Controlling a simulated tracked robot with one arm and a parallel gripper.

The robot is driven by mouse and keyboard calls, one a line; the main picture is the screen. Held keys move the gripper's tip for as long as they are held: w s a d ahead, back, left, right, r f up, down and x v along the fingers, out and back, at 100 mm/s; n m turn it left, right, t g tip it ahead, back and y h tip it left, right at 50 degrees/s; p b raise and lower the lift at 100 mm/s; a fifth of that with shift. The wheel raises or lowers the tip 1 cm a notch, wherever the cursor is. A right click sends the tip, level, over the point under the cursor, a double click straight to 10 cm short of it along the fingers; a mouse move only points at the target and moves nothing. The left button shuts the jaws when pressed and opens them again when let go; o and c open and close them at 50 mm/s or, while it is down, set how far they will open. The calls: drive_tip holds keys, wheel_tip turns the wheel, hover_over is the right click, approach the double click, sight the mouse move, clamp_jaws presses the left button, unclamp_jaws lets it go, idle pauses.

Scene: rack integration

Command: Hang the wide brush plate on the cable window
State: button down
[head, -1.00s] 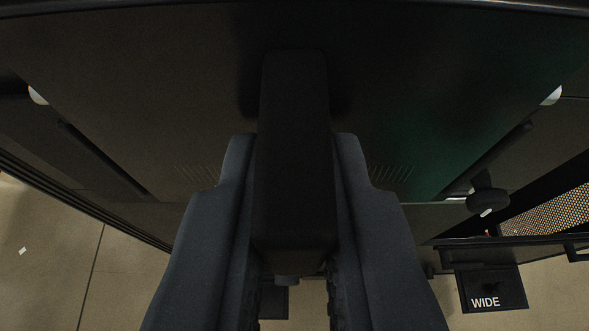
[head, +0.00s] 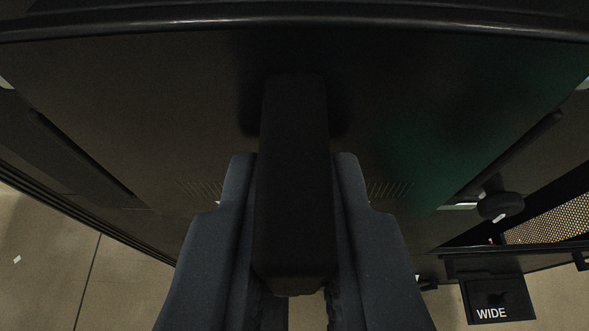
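A dark, upright block like a handle (head: 295,180) stands between the two grey fingers of my gripper (head: 295,165). The fingers lie along both its sides and look closed on it. I cannot make out the cable window, which may be hidden behind the plate.
A black piece labelled WIDE (head: 497,303) hangs at the lower right, under a dark ledge. A perforated panel (head: 555,215) and a round black knob (head: 500,205) are above it. A dark rail (head: 300,22) crosses the top. Pale floor (head: 45,245) shows at the lower left.

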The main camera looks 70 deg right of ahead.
drive_tip(key=shift+f+b, duration=0.5)
drive_tip(key=shift+b, duration=0.05)
drive_tip(key=c, duration=1.4)
unclamp_jaws()
drive_tip(key=shift+o, duration=0.2)
drive_tip(key=p+v, duration=0.1)
drive_tip(key=v, duration=1.3)
drive_tip(key=s+a+r+n+t+y+p, duration=0.25)
drive_tip(key=s+r+n, duration=0.2)
drive_tip(key=r, duration=0.55)
drive_tip(key=s+a+r+n+t+y+p, duration=0.1)
drive_tip(key=s+r+n+t+p, duration=0.15)
drive_tip(key=s+r, duration=0.55)
drive_tip(key=s+a+r+n+t+y+p, duration=0.2)
drive_tip(key=s+a+r+n+y+p, duration=0.1)
drive_tip(key=s+r, duration=0.4)
drive_tip(key=s+a+r+n+t+y+p, duration=0.3)
drive_tip(key=s+a+r+y, duration=0.2)
drive_tip(key=s+r, duration=0.3)
drive_tip(key=shift+s+a+r, duration=0.2)
drive_tip(key=shift+s+a, duration=0.05)
drive_tip(key=shift+a, duration=0.6)
